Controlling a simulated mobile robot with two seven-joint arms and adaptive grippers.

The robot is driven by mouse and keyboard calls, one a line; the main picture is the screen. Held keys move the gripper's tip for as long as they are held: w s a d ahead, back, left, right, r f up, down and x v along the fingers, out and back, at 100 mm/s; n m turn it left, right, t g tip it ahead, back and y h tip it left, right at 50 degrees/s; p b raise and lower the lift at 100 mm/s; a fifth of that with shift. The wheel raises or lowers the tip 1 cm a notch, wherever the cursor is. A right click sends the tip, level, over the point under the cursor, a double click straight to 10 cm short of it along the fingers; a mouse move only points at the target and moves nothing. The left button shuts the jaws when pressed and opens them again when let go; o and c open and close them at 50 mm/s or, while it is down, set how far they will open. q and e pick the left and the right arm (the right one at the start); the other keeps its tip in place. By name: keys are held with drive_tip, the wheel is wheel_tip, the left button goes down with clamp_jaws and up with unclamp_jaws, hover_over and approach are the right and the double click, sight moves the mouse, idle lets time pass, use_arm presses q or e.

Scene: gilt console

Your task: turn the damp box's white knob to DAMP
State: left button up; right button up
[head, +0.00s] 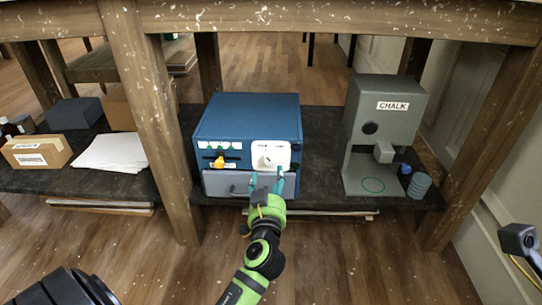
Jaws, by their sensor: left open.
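The damp box (247,118) is a blue box on the dark low shelf, with a grey drawer front along its bottom. A white panel (285,147) on the right of its front carries the white knob (268,160). The knob's pointing and the panel's markings are too small to read. My left gripper (267,181) is open, with teal fingertips just below the knob, in front of the drawer. I cannot tell whether a finger touches the box. My right gripper does not show.
An orange knob (218,162) sits left of the white panel. A grey CHALK machine (384,115) stands to the right, with stacked discs (419,186) beside it. White paper (110,153) and a cardboard box (37,152) lie left. A wooden table leg (155,130) stands left of the damp box.

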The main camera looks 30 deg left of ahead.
sight(270, 163)
use_arm(q)
drive_tip(key=shift+b+x, duration=0.8)
drive_tip(key=shift+x, duration=2.4)
drive_tip(key=shift+f, duration=0.1)
drive_tip(key=c, duration=1.1)
